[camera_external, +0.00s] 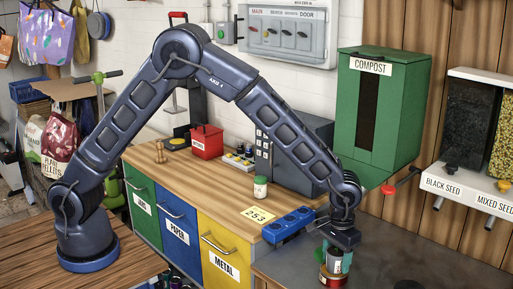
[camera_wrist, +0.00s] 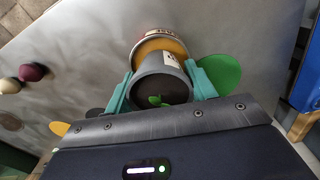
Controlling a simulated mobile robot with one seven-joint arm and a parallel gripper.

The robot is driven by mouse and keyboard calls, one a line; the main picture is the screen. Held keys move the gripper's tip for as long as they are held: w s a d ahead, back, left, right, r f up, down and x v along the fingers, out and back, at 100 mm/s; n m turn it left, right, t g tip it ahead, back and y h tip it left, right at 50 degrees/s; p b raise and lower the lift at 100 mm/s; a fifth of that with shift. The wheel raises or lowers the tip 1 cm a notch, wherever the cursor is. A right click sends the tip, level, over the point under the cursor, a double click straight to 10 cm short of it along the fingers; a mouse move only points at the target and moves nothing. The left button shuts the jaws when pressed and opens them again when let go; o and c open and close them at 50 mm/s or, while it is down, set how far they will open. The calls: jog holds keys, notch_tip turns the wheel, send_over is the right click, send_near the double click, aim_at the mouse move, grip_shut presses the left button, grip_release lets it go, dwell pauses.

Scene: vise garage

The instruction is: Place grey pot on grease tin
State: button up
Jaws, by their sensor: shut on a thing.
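The grey pot (camera_wrist: 165,64) holds dark soil and a small green sprout. My gripper (camera_wrist: 160,78) is shut on it, one teal finger on each side. In the external view my gripper (camera_external: 337,257) points down at the lower right, with the grey pot (camera_external: 334,262) mostly hidden between the fingers. The grease tin, red with a pale label and yellowish top, is directly below the pot in the external view (camera_external: 332,278) and just beyond it in the wrist view (camera_wrist: 158,40). I cannot tell whether pot and tin touch.
A grey worktop (camera_external: 395,262) surrounds the tin. A green disc (camera_wrist: 219,73) lies close to the right finger. Dark red and brown round things (camera_wrist: 32,72) stand at the left.

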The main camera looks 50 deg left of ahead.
aim_at(337, 249)
jog(key=shift+f, duration=0.1)
jog(key=o, duration=1)
jog(key=shift+o, duration=0.2)
notch_tip(337, 249, up, 12)
jog(key=shift+a+r, duration=0.1)
jog(key=shift+r, duration=0.1)
